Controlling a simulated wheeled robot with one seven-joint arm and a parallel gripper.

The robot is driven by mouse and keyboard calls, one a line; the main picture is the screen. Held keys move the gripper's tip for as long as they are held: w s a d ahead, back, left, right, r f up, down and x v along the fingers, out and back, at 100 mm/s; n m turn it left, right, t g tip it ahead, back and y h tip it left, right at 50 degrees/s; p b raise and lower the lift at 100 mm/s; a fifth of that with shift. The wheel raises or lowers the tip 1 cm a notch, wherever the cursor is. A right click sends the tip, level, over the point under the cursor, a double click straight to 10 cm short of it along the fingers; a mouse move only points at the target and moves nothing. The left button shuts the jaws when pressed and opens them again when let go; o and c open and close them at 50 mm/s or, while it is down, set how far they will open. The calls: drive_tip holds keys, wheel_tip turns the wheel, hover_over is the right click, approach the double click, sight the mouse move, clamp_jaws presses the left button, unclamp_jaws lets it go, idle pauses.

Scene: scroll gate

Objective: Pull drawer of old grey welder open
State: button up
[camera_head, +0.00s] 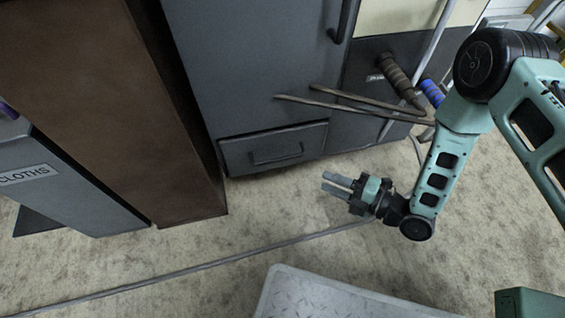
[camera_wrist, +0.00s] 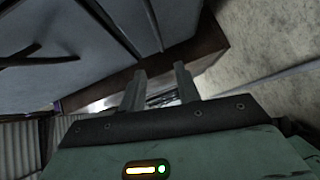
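The old grey welder (camera_head: 255,60) is a tall dark-grey cabinet in the upper middle of the head view. Its drawer (camera_head: 275,148) is at the bottom near the floor, with a dark bar handle (camera_head: 276,156) on its front; the drawer looks shut. My gripper (camera_head: 334,186) is to the right of the drawer and in front of it, apart from the handle, with two grey fingers pointing left. In the wrist view the fingers (camera_wrist: 158,90) stand apart with nothing between them. The drawer handle cannot be made out for certain in the wrist view.
A brown cabinet (camera_head: 110,100) stands left of the welder, beside a grey box labelled CLOTHS (camera_head: 60,180). Long-handled tools (camera_head: 355,102) lean at the welder's right. A cable (camera_head: 200,265) crosses the floor. A grey plate (camera_head: 330,297) is at the bottom. Floor before the drawer is clear.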

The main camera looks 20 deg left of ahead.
sight(275, 159)
drive_tip(key=shift+b+x, duration=3.7)
drive_tip(key=shift+x, duration=4.75)
clamp_jaws()
